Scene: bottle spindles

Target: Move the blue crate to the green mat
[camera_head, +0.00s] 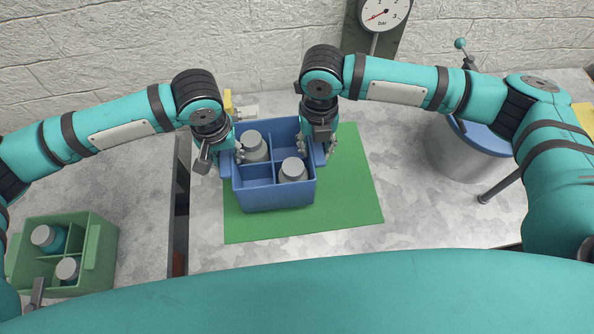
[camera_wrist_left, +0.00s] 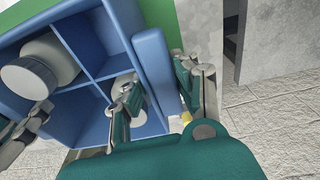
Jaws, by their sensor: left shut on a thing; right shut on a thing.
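The blue crate (camera_head: 272,197) is over the green mat (camera_head: 350,190), inside its left part; I cannot tell whether it touches the mat. My left gripper (camera_head: 231,152) is shut on the crate's left side handle. My right gripper (camera_head: 323,150) is shut on its right side handle. In the left wrist view the handle (camera_wrist_left: 152,68) lies between my left fingers (camera_wrist_left: 158,88).
A green crate (camera_head: 101,255) with two bottles stands on the left table, across a dark gap (camera_head: 181,205). A metal drum (camera_head: 462,155) with a blue top stands to the right. A pressure gauge (camera_head: 383,14) and a yellow fitting (camera_head: 230,104) are at the back. The mat's right part is clear.

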